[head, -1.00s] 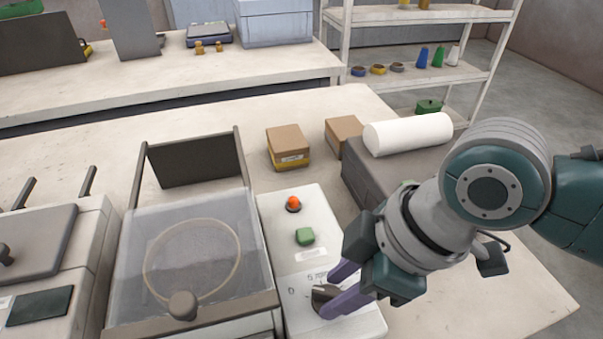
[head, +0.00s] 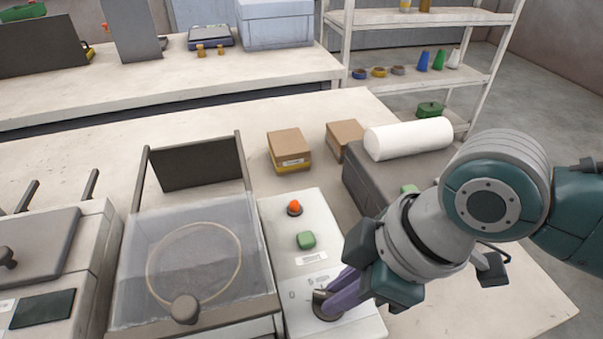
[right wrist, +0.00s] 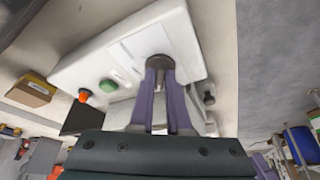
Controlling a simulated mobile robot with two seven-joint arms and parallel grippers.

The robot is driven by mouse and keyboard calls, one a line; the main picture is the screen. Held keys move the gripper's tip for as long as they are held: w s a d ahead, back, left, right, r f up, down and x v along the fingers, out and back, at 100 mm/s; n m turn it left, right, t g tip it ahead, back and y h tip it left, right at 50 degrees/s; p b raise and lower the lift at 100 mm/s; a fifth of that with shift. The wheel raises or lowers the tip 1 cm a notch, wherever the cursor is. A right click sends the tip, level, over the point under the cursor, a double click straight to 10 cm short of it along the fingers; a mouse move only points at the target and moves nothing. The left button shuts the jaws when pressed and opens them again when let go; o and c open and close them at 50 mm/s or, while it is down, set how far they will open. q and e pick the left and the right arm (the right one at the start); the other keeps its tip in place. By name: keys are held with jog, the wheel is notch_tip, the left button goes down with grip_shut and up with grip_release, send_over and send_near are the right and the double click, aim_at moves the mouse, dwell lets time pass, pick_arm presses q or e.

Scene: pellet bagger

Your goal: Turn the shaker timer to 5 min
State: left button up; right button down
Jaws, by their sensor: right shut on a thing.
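The shaker timer knob (head: 322,303) is a dark grey dial on the front of the pale control panel (head: 282,239). It also shows in the right wrist view (right wrist: 159,62), partly hidden by the fingers. My right gripper (head: 336,298) is shut on the knob, its purple fingers reaching in from the right. Printed marks lie around the dial, with a 0 at its upper left; the other marks are too small to read or hidden. The shaker (head: 250,298), with a clear lid over a round ring, stands left of the panel. My left gripper is not in view.
A green button (head: 306,240) and an orange-red button (head: 294,208) sit behind the knob on the panel. Brown boxes (head: 289,147) and a white roll (head: 408,138) on a grey block stand farther back. Bare bench lies right of the panel.

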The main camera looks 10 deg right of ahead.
jog(key=shift+s+r+m+p, duration=0.1)
jog(key=shift+r+m+p, duration=0.1)
jog(key=shift+m+p, duration=0.4)
jog(key=m+p, duration=0.1)
jog(key=p, duration=0.1)
jog(key=m+t+h+p, duration=0.1)
jog(key=m+p, duration=0.1)
jog(key=shift+s+a+r, duration=0.1)
jog(key=shift+s+a, duration=0.05)
jog(key=shift+a, duration=0.05)
jog(key=m+h+p, duration=0.1)
jog(key=m+p, duration=0.1)
jog(key=shift+a+m+t, duration=0.15)
jog(key=shift+m+t, duration=0.15)
jog(key=shift+m, duration=0.1)
jog(key=shift+a+f+m+h+p, duration=0.15)
jog(key=shift+m+h+p, duration=0.4)
jog(key=shift+m, duration=0.65)
jog(key=shift+f+m+t+h, duration=0.15)
jog(key=shift+m+t+h, duration=0.2)
jog(key=shift+m, duration=0.65)
jog(key=c, duration=0.9)
grip_release()
